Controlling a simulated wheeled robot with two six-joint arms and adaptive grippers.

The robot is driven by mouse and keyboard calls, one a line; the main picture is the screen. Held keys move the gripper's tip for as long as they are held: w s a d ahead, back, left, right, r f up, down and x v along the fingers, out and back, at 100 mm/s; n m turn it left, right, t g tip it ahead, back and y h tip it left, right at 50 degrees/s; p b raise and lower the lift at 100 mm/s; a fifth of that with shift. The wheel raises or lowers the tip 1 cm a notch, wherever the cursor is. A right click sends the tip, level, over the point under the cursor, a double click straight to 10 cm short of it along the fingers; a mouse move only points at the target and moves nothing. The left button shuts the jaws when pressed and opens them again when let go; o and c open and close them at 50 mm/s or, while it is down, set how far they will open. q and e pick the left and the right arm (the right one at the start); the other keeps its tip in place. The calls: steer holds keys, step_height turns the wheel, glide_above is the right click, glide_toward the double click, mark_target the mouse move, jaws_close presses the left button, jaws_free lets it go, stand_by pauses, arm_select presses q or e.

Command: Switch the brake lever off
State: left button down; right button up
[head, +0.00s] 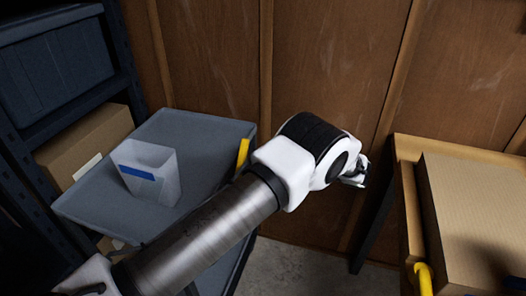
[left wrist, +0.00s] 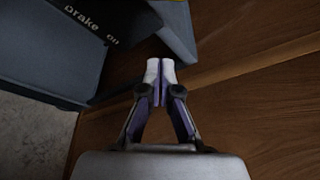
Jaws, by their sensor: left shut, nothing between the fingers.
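A grey-blue cart (head: 205,135) stands at the left in the head view. A yellow piece (head: 243,152) sticks up at its right edge; I cannot tell if it is the brake lever. In the left wrist view a black label plate (left wrist: 75,27) reading "Brake on" lies on the grey-blue cart (left wrist: 90,72). My left gripper (head: 358,173) is to the right of the cart, in front of the wooden wall. In the left wrist view its fingertips (left wrist: 160,70) are together and empty, apart from the label. The lever's position cannot be made out.
A dark shelf (head: 120,60) with boxes is at the left. A wooden table (head: 408,165) with a cardboard box (head: 475,205) is at the right. Bare floor (head: 300,268) shows between cart and table.

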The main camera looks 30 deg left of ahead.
arm_select(q)
steer(key=s+a+p, duration=0.1)
steer(key=s+a, duration=0.1)
steer(key=a, duration=0.6)
steer(key=shift+s+a+r+p, duration=0.2)
steer(key=shift+s+a+p, duration=0.15)
steer(key=shift+a+p, duration=0.05)
arm_select(e)
steer(key=shift+w+r, duration=0.1)
steer(key=shift+r, duration=0.8)
steer(key=shift+f, duration=0.1)
